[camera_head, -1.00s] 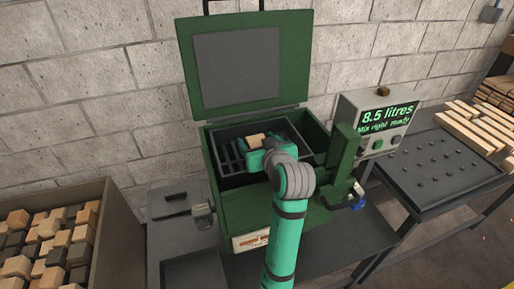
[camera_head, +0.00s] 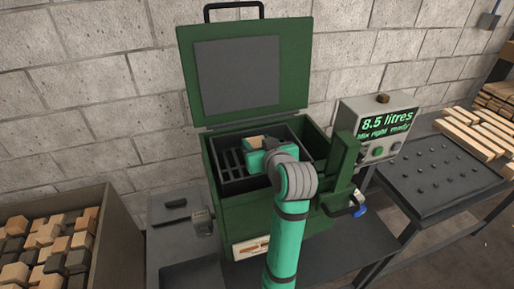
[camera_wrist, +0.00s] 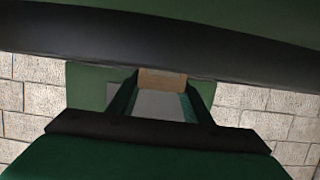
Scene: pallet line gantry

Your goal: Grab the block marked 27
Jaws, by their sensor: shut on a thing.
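My gripper (camera_head: 259,150) is shut on a pale wooden block (camera_head: 257,140), over the slatted basket inside the open green machine. In the wrist view the block (camera_wrist: 162,79) sits between the two dark fingertips of my gripper (camera_wrist: 163,88). No number can be read on the block in either view. My wrist and arm hide much of its near side and part of the basket below.
The slatted dark basket (camera_head: 231,166) lies inside the green machine (camera_head: 246,214), whose lid (camera_head: 295,75) stands open behind. A display box (camera_head: 375,124) and a dark tray table (camera_head: 437,176) are at right. A bin (camera_head: 105,235) of blocks stands at left.

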